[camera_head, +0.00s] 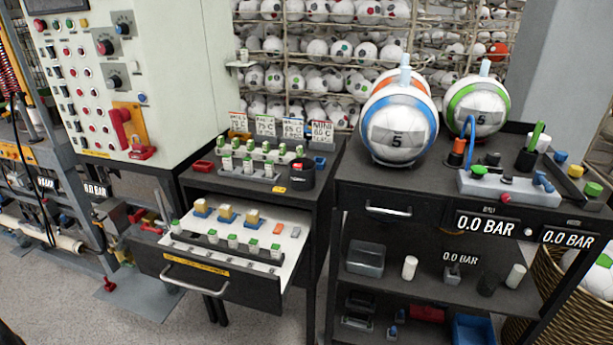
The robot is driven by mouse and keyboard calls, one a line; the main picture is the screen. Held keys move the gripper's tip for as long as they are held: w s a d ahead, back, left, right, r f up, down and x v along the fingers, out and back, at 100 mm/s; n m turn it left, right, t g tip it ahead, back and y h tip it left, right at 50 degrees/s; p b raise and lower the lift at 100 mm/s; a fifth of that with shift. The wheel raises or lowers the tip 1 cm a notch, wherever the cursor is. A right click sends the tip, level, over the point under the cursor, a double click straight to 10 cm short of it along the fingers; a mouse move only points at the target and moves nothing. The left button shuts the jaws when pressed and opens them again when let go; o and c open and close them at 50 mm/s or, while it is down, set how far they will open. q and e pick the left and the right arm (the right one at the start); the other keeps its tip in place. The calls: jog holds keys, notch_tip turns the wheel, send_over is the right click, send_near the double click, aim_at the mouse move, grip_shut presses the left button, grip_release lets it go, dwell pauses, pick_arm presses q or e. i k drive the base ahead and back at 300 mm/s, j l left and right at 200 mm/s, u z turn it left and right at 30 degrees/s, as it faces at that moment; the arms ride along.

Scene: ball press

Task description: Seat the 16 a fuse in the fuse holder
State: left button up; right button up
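Neither of my grippers shows in the head view. An open drawer (235,284) below the small black cabinet holds a white insert with a row of small white pieces with green tops (233,241). They look like fuses, but no rating is readable, so I cannot tell which is the 16 A fuse. Similar green-topped pieces (248,168) stand in a grey rack on the cabinet top. I cannot single out the fuse holder at this size. Several blue-and-tan blocks (226,213) sit at the back of the drawer, with an orange piece (279,229) to their right.
A tall control cabinet (165,60) with knobs and a red lever handle (123,128) stands left of the drawer. The drawer juts out over the floor. Ball shelves stand behind.

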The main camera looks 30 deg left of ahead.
aim_at(188, 259)
jog(key=j+u, duration=0.3)
jog(key=u, duration=0.15)
jog(key=i+j+u, duration=0.1)
jog(key=j+u, duration=0.2)
jog(key=u, duration=0.2)
jog(key=i+j, duration=0.1)
jog(key=j, duration=0.2)
jog(key=i+j, duration=0.1)
jog(key=j, duration=0.15)
